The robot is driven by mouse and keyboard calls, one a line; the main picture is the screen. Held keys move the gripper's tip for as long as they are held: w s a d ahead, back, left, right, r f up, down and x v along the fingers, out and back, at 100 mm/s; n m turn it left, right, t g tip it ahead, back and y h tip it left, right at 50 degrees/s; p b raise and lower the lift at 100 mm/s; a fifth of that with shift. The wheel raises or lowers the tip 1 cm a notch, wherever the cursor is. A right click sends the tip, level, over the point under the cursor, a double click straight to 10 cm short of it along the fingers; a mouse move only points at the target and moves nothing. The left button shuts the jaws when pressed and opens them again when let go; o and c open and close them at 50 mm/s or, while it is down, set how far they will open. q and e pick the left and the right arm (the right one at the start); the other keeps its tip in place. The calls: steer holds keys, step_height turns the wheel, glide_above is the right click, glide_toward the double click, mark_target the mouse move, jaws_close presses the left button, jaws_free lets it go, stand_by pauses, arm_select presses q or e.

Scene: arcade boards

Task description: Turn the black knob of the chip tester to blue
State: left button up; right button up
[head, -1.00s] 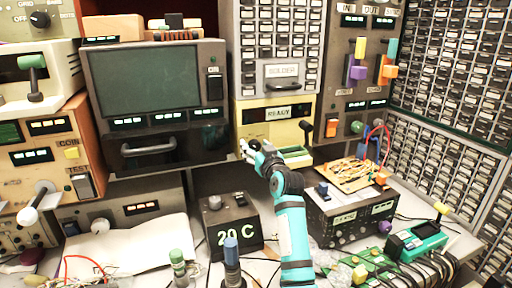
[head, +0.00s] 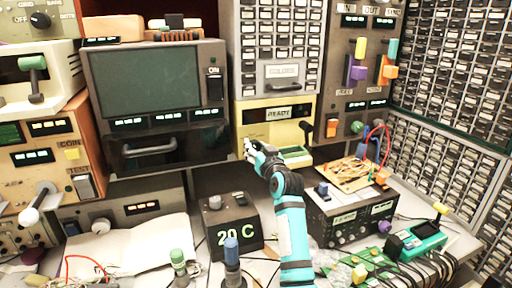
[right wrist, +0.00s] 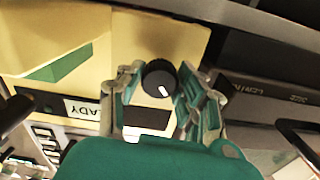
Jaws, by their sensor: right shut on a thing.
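The chip tester (head: 240,118) is the pale yellow box with a READY label under the grey drawers in the head view. Its black knob (right wrist: 158,77) shows in the right wrist view, round with a white pointer line aimed down and slightly right in that picture. My right gripper (right wrist: 158,88) has a finger on each side of the knob and is shut on it. In the head view my right gripper (head: 248,150) covers the knob. I see no blue mark by the knob; the gripper may hide it. My left gripper is out of view.
A black box with a wired board (head: 352,208) stands to the right of my right arm. A screen unit (head: 155,80) stands to the left. An open book (head: 140,248) lies at front left.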

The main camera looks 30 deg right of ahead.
steer(key=m+p, duration=0.2)
steer(key=m, duration=0.2)
steer(key=shift+r, duration=0.15)
steer(key=shift+m+p, duration=1)
steer(key=shift+m, duration=0.8)
steer(key=o, duration=1.1)
steer(key=shift+o, duration=0.2)
steer(key=v, duration=1.2)
steer(key=shift+s+f, duration=0.1)
steer(key=shift+f, duration=0.2)
